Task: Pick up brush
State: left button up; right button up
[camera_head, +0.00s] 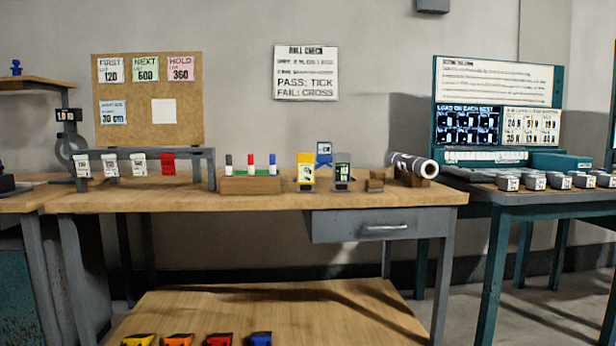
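No thing shows clearly as a brush in the head view. A small brown wooden block-like thing (375,182) sits on the workbench (290,203), right of the grey device; it is too small to tell whether it is a brush. Neither of my grippers is in view.
On the bench stand a rack with hanging tags (140,152), a wooden marker holder (250,185), a yellow device (306,170), a grey device (342,172) and a grey roll (413,164). A drawer (380,227) hangs below. Coloured bins (178,340) sit low in front.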

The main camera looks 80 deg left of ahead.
aim_at(373, 175)
jog(key=u, duration=2.05)
